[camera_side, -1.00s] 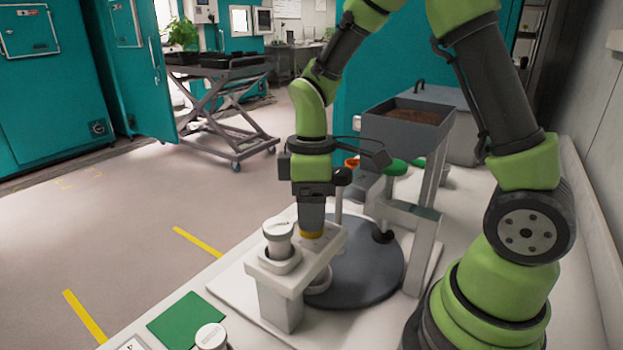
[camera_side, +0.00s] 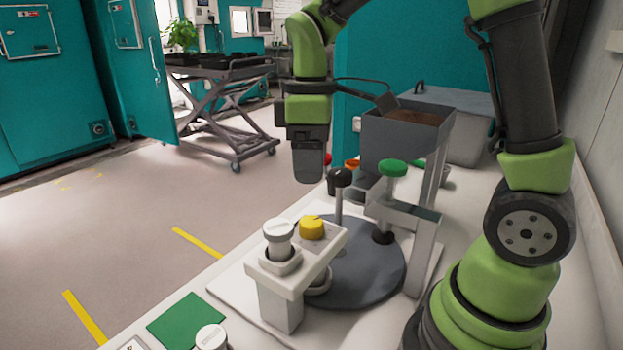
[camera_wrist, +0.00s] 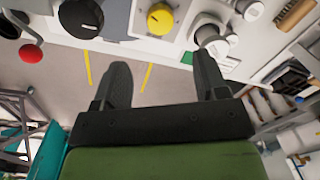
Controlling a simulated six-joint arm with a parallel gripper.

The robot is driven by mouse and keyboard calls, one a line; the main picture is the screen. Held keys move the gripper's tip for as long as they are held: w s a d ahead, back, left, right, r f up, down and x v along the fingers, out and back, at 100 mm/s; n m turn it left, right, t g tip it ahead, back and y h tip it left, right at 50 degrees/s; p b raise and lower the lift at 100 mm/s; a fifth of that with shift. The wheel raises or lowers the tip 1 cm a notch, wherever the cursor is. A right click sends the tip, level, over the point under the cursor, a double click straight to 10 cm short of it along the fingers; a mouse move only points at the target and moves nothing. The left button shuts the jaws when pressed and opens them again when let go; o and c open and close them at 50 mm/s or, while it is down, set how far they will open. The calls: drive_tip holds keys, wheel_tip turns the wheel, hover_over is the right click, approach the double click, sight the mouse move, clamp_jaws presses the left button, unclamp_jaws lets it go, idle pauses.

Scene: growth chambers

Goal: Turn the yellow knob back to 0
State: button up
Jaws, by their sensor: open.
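The yellow knob (camera_side: 312,228) sits on top of a white raised block (camera_side: 322,247), beside a white capped jar. In the wrist view the yellow knob (camera_wrist: 160,18) shows at the top, with a dark pointer line on its face; its number marks are too small to read. My gripper (camera_side: 309,178) is raised above the knob and apart from it. In the wrist view my gripper's two fingers (camera_wrist: 165,78) are spread with nothing between them.
The white jar (camera_side: 278,235) stands left of the knob. A black-topped lever (camera_side: 340,178) and a green knob (camera_side: 393,168) stand behind it. A dark round plate (camera_side: 370,275) lies right of the block. A grey hopper (camera_side: 405,132) stands at the back.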

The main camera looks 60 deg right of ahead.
sight(311, 222)
drive_tip(key=f+m, duration=0.2)
drive_tip(key=f, duration=0.1)
drive_tip(key=f+m, duration=0.3)
drive_tip(key=f+m+h, duration=0.1)
drive_tip(key=f+m, duration=0.1)
drive_tip(key=f, duration=0.2)
drive_tip(key=shift+s+a+f+m, duration=0.1)
drive_tip(key=shift+s+a+m, duration=0.1)
drive_tip(key=shift+a+m, duration=0.15)
